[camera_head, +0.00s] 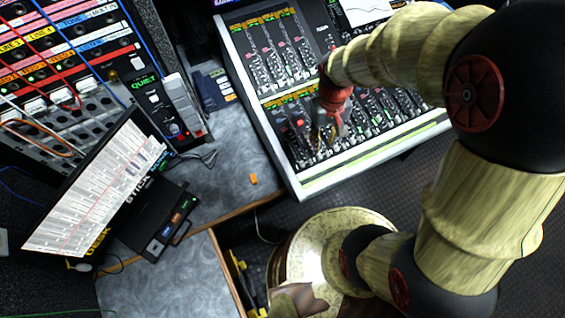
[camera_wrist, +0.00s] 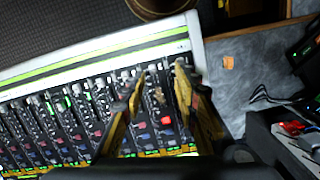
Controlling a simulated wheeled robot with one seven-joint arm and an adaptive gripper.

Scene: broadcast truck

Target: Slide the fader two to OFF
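The mixing console (camera_head: 385,133) has two banks of channel strips, and my gripper is over the left end of its near bank. In the wrist view, the console's pale front edge (camera_wrist: 105,51) runs along the top, with the fader strips (camera_wrist: 60,125) below it. My gripper (camera_wrist: 159,72) has its two yellow fingers spread, with channel strips showing between them. A red cap (camera_wrist: 167,121) shows between the fingers; it also shows in the head view (camera_head: 300,122). The strip numbers are too small to read, so I cannot tell which fader is two. My gripper in the head view (camera_head: 329,138) is small and partly blurred.
A tilted monitor (camera_head: 95,190) and a patch rack (camera_head: 75,60) stand at the left. A small orange object (camera_head: 253,179) lies on the grey desk (camera_head: 228,160), left of the console. The desk between monitor and console is mostly clear.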

